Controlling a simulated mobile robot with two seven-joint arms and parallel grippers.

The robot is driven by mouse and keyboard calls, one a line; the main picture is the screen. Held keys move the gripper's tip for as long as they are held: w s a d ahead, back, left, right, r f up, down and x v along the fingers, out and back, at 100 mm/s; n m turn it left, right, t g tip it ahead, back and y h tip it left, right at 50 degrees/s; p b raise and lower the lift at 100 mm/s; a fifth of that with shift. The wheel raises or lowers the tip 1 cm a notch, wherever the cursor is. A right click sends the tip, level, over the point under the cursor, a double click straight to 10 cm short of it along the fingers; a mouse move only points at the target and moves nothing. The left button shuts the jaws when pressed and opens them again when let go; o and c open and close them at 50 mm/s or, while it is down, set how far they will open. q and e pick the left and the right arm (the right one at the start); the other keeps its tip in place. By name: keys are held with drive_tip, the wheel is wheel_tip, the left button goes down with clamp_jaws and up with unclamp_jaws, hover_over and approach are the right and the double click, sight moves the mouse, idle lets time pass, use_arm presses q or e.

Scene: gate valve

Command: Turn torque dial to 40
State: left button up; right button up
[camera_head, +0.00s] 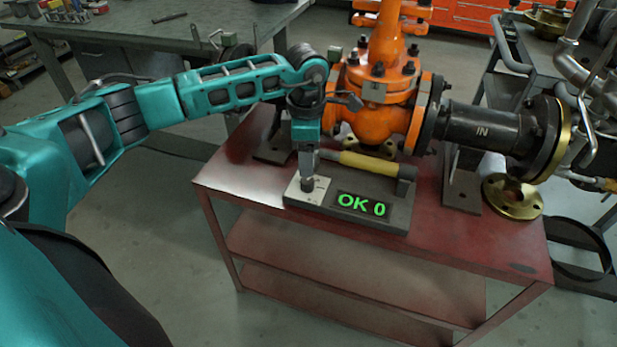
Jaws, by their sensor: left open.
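The torque dial (307,184) is a small dark knob on a pale plate at the left end of a grey box. The box's black display (361,204) reads "OK 0" in green. My left gripper (307,172) points straight down over the dial, with its fingertips at the knob. It is open, and the fingers hide part of the knob, so I cannot tell whether they touch it. A tool with a yellow handle (367,162) lies along the back of the box. My right gripper is not in view.
An orange gate valve (377,115) with a black pipe marked "IN" (480,130) stands behind the box on the red cart (480,232). A brass flange (513,197) lies at the right. The cart top in front of the flange is clear.

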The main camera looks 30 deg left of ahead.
sight(307, 180)
use_arm(q)
wheel_tip(307, 180, down, 7)
drive_tip(key=shift+w+b, duration=0.1)
drive_tip(key=shift+b, duration=0.35)
drive_tip(key=c, duration=1)
drive_tip(key=shift+c, duration=0.2)
